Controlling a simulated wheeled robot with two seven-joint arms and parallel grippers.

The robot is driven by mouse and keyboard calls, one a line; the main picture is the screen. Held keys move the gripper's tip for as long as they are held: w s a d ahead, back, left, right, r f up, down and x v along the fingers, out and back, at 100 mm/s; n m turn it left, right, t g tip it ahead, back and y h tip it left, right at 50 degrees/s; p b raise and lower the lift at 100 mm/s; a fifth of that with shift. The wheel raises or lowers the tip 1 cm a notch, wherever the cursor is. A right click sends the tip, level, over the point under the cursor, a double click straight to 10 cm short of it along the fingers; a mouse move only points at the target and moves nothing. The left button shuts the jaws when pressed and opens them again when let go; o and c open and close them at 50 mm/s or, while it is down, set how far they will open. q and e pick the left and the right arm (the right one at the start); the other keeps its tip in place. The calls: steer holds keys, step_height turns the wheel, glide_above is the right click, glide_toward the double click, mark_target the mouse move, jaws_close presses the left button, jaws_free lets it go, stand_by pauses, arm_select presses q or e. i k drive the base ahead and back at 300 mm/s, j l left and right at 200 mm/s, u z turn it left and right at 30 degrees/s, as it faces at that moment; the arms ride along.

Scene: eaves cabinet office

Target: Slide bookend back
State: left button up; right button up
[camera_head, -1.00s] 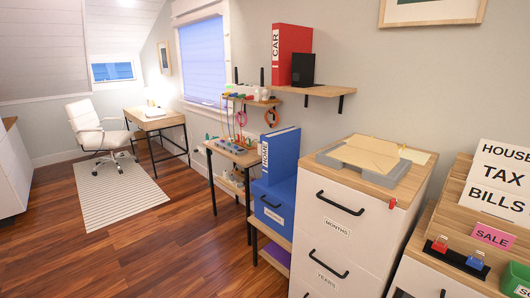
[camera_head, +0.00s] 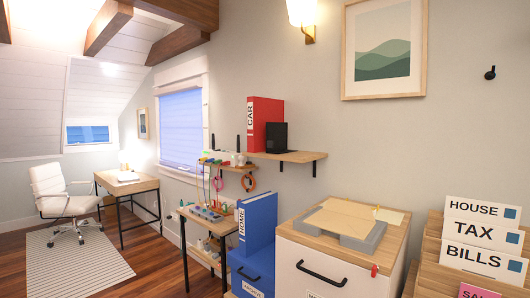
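A black bookend (camera_head: 279,137) stands upright on a wooden wall shelf (camera_head: 300,156), at the right side of a red CAR binder (camera_head: 263,112). The binder stands upright on the shelf's left part. The bookend covers the lower right of the binder; whether the two touch I cannot tell. The shelf is bare to the right of the bookend. Neither of my grippers shows in the head view.
Below the shelf stand a blue HOME binder (camera_head: 257,220) and a white drawer cabinet (camera_head: 322,272) with a grey tray (camera_head: 357,238) on top. HOUSE, TAX and BILLS cards (camera_head: 483,232) stand at the right.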

mark_target(276, 132)
steer(key=i+j+u, duration=0.1)
steer(key=i+j, duration=0.2)
steer(key=i, duration=0.15)
steer(key=i+j, duration=0.3)
steer(key=i+j+u, duration=0.15)
steer(key=i, duration=0.4)
steer(key=j, duration=0.1)
